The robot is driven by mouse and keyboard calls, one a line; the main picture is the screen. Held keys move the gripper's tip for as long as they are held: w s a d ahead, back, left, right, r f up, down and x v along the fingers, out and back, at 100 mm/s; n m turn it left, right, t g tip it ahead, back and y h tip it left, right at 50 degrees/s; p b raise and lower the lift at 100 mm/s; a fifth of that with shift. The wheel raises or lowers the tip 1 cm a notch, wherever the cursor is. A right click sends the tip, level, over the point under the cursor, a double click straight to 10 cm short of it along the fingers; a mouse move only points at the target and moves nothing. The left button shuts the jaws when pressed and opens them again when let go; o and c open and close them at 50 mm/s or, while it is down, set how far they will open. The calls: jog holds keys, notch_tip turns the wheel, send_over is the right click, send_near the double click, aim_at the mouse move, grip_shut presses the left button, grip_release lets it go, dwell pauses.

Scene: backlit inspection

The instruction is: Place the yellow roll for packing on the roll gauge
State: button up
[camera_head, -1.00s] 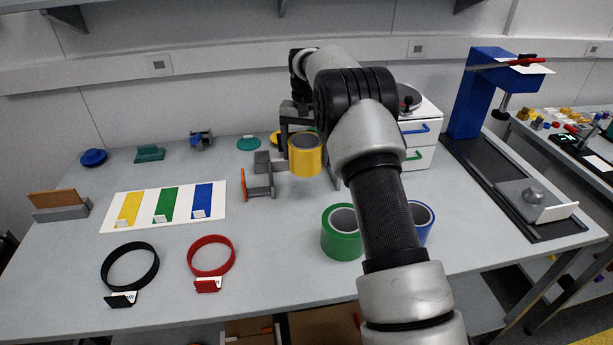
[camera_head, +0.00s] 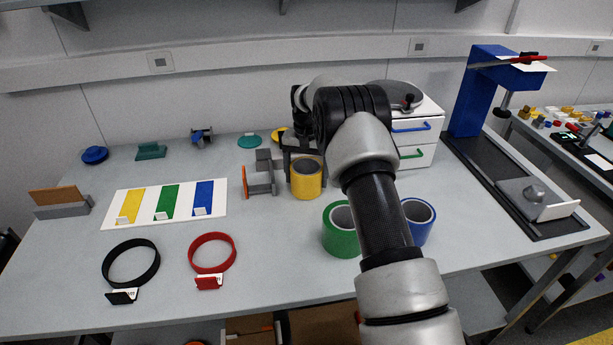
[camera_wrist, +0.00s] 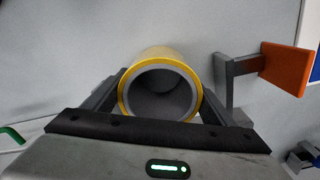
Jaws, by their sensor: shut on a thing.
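The yellow roll (camera_head: 307,187) is a short hollow cylinder, upright at the middle of the table. It also shows in the wrist view (camera_wrist: 158,53), its grey core facing the camera. My gripper (camera_wrist: 160,90) is shut on it, one finger on each side. The roll is at or just above the tabletop; I cannot tell if it touches. Just left of it stands a grey fixture (camera_head: 262,188) with an orange end plate, which looks like the roll gauge. In the wrist view the fixture (camera_wrist: 243,67) is right of the roll, with a small gap.
A green roll (camera_head: 338,240) and a blue roll (camera_head: 421,222) stand in front, partly behind my arm. A white board (camera_head: 147,205) with coloured strips, a black ring (camera_head: 108,266) and a red ring (camera_head: 192,258) lie left. White drawers (camera_head: 425,150) stand behind.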

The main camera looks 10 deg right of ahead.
jog(key=o, duration=1.4)
jog(key=shift+f, duration=0.1)
jog(key=shift+c, duration=0.2)
